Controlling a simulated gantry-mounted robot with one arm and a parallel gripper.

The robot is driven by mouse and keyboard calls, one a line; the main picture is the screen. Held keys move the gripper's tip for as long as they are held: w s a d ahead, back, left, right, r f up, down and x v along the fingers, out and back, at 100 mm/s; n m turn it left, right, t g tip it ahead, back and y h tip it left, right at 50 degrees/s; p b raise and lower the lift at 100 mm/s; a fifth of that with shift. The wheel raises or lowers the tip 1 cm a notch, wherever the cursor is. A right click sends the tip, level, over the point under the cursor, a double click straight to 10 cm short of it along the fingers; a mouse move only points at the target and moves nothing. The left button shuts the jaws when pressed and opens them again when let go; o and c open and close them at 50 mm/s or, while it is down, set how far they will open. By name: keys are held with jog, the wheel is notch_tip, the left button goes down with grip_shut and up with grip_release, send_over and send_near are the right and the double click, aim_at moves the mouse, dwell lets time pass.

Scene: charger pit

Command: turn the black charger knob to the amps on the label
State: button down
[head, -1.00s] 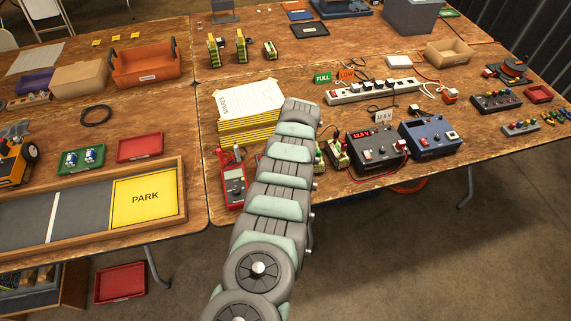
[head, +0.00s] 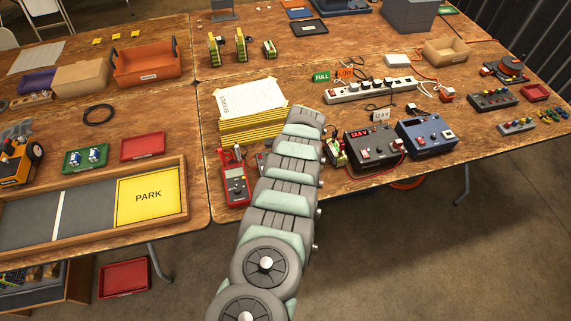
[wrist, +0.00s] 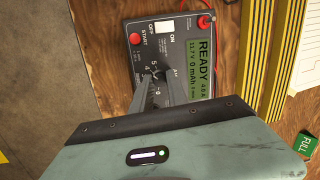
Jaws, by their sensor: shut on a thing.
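In the wrist view a dark grey charger (wrist: 183,22) shows a green screen (wrist: 200,62) reading READY, 11.7 V, 0 mAh and what looks like 4.0 A. Its black knob (wrist: 159,76) is ringed by a numbered scale; 5, 4 and 0 can be read, and its pointer is hard to make out. My gripper (wrist: 150,84) is shut on the knob, with its grey fingers covering part of the knob and scale. In the head view my arm hides this charger and my gripper. I see no label that clearly states an amps value.
A stack of yellow pads (head: 250,128) and a red meter (head: 236,184) stand close to my arm. To its right are a battery pack (head: 337,152), a black unit (head: 374,154) and a blue unit (head: 432,146). A power strip (head: 345,97) lies behind.

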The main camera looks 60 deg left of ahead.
jog(key=c, duration=1.3)
grip_release()
jog(key=shift+r, duration=0.15)
jog(key=p+v, duration=0.2)
jog(key=v, duration=0.8)
jog(key=shift+r, duration=0.3)
jog(key=shift+d, duration=0.1)
